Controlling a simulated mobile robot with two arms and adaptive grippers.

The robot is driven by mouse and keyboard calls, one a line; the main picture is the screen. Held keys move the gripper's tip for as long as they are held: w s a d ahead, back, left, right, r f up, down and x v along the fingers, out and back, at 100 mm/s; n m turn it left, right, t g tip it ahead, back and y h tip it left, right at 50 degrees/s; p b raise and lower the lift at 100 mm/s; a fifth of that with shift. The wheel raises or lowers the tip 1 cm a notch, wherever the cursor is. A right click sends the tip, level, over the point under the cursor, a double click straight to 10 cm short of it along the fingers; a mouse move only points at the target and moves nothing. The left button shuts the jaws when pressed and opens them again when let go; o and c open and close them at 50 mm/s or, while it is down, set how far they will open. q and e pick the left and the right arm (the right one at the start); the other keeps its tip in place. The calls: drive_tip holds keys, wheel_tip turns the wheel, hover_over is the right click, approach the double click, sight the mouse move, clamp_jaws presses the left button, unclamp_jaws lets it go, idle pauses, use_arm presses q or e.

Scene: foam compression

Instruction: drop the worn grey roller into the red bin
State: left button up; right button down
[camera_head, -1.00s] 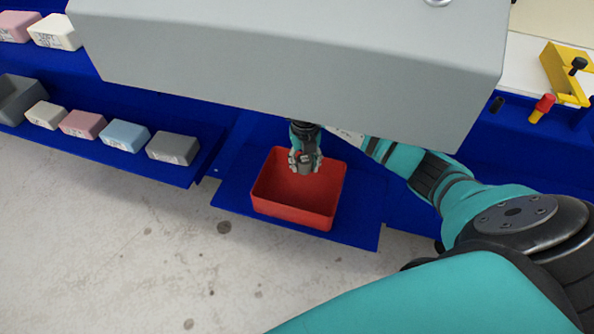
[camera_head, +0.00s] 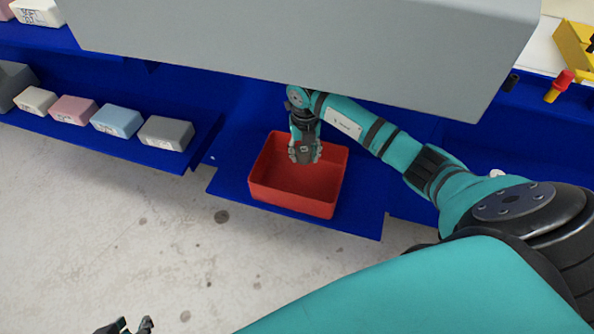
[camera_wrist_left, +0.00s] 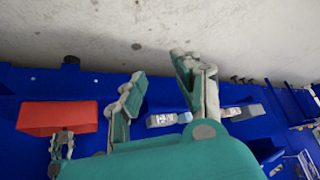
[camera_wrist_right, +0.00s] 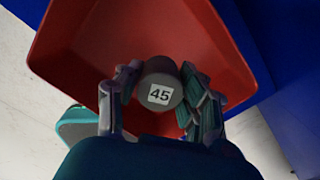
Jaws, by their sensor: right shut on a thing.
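The red bin (camera_head: 290,205) stands on a low blue shelf in the middle of the head view; its inside also fills much of the right wrist view (camera_wrist_right: 215,45). My right gripper (camera_head: 304,158) points down over the bin's far part. In the right wrist view its fingers are closed around the grey roller (camera_wrist_right: 160,92), whose round end has a white label reading 45. The roller is hardly visible in the head view. My left gripper (camera_wrist_left: 160,90) shows in its wrist view with fingers spread apart and nothing between them; its tips also show at the head view's bottom edge (camera_head: 130,326).
A large grey housing (camera_head: 300,50) overhangs the bin's far side. Several foam blocks, including a grey one (camera_head: 166,133) and a blue one (camera_head: 117,121), lie on the blue shelf at left. A red and yellow knob (camera_head: 560,86) is at upper right. The floor in front is clear.

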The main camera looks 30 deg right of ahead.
drive_tip(key=shift+f+b, duration=0.3)
drive_tip(key=shift+f, duration=0.15)
use_arm(q)
drive_tip(key=shift+w+d+r+t+h, duration=0.1)
drive_tip(key=shift+w+d+r+t, duration=0.25)
drive_tip(key=shift+w, duration=0.35)
drive_tip(key=shift+w+d+r+t+h, duration=0.1)
drive_tip(key=shift+w+r+t, duration=0.35)
drive_tip(key=shift+w, duration=0.2)
drive_tip(key=shift+w+d+r+t+h, duration=0.1)
drive_tip(key=shift+w+d+r+t, duration=0.25)
drive_tip(key=shift+w, duration=0.35)
drive_tip(key=shift+a, duration=0.1)
use_arm(e)
drive_tip(key=c, duration=0.7)
unclamp_jaws()
wheel_tip(320, 180, up, 12)
drive_tip(key=shift+f, duration=0.1)
